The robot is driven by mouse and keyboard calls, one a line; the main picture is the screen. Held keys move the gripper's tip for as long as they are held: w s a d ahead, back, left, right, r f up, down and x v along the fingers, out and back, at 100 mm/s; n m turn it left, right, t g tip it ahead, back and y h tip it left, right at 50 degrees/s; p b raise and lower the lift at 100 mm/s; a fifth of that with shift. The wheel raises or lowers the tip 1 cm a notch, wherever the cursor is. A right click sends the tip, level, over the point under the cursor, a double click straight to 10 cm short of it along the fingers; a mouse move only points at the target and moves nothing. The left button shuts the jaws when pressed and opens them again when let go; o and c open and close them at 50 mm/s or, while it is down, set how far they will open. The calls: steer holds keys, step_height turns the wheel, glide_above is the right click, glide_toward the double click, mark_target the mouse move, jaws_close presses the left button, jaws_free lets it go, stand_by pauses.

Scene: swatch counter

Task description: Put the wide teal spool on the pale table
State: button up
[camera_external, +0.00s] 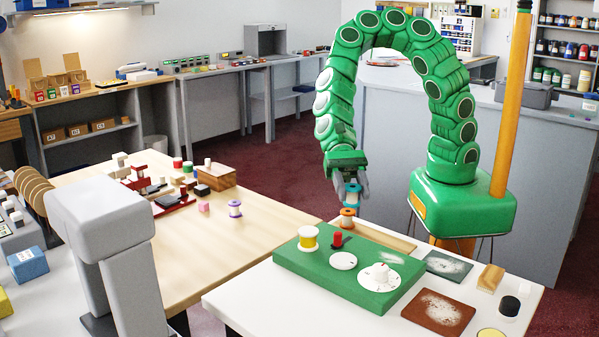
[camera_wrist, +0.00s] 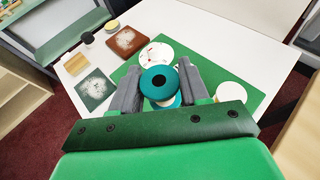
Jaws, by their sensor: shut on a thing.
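My gripper (camera_external: 352,184) is shut on a teal spool (camera_wrist: 158,80); in the external view the teal spool (camera_external: 353,191) shows partly below the fingers. In the wrist view it sits between the two grey fingers (camera_wrist: 160,74), with its dark round hole facing the camera. An orange spool (camera_external: 348,212) is directly below it in the external view; I cannot tell whether they touch. The white table (camera_external: 238,298) lies in front and carries a green board (camera_external: 315,268). A light wood table (camera_external: 222,246) stands to the left.
The green board holds a yellow spool (camera_external: 308,238), a small red piece (camera_external: 338,240) and white discs (camera_external: 343,261). Dark and brown swatches (camera_external: 438,311) lie to its right. A grey post (camera_external: 112,230) stands left.

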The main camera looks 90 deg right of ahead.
steer(key=w+d+m+t+h, duration=0.1)
steer(key=w+d+m+t, duration=0.25)
steer(key=w, duration=0.45)
steer(key=w+d+m+t, duration=0.2)
steer(key=w+d+t, duration=0.15)
steer(key=w, duration=0.45)
steer(key=w+d+f+m+t+h, duration=0.2)
steer(key=w+d, duration=0.4)
steer(key=d, duration=0.1)
steer(key=w+d+f+m+t+h, duration=0.1)
steer(key=w+d+f+m+t, duration=0.15)
steer(key=w+d, duration=0.35)
glide_above(193, 235)
steer(key=shift+g, duration=0.45)
steer(key=shift+f, duration=6.4)
steer(key=shift+f, duration=0.1)
steer(key=o, duration=1)
